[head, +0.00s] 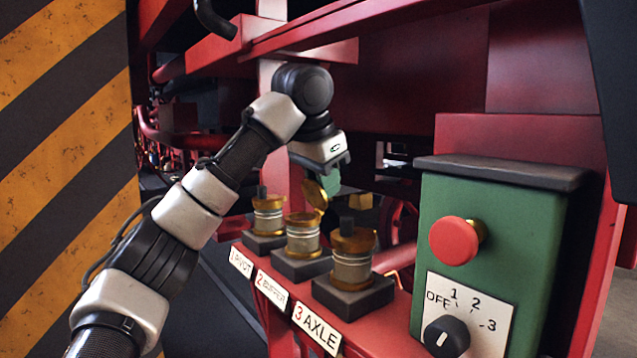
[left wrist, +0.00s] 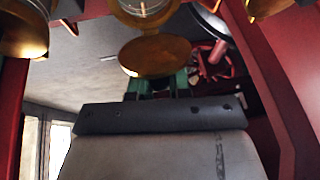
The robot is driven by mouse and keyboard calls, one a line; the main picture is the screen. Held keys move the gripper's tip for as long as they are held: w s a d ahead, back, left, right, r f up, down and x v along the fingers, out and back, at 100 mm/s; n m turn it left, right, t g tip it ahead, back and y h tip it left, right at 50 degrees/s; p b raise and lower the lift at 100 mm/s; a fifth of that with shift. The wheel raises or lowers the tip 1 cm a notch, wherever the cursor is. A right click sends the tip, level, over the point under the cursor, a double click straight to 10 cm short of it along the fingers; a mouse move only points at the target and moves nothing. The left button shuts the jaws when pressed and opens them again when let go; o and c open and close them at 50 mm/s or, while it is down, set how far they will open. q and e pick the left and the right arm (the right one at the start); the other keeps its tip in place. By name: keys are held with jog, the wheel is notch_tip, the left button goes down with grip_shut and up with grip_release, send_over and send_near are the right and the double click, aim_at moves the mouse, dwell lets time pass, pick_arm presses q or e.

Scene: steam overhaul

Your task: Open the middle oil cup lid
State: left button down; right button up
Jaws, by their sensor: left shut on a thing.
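The middle oil cup (head: 302,240), labelled 2 BUFFER, is a brass and clear cup on a dark block. Its brass lid (head: 315,194) stands raised and tilted above the cup's top. My left gripper (head: 329,183), with green fingertips, is just above and right of the cup at the lid. In the left wrist view, the round lid (left wrist: 155,57) lies directly before the green fingers (left wrist: 161,84), which are shut at its edge. Part of the cup (left wrist: 145,10) shows at the top there. My right gripper is not in view.
The PIVOT cup (head: 268,213) and the AXLE cup (head: 352,258) stand close on either side, each with a dark knob on top. A green control box (head: 500,260) with a red button (head: 455,241) stands at the right. Red frame beams run above and behind.

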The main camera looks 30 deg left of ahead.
pick_arm(q)
jog(key=shift+w+d+f+g+y, duration=0.2)
jog(key=shift+w+g+y, duration=0.3)
jog(key=shift+g, duration=0.65)
jog(key=shift+w+d+f+g+y, duration=0.1)
jog(key=shift+w+d+g+y, duration=0.3)
jog(key=shift+g, duration=0.75)
jog(key=shift+w+a+f+g, duration=0.1)
jog(key=shift+w+a+g, duration=0.1)
jog(key=shift+g, duration=0.1)
jog(key=c, duration=1.1)
grip_release()
jog(key=shift+w+d+f, duration=0.1)
jog(key=shift+f, duration=0.05)
jog(key=shift+o, duration=0.2)
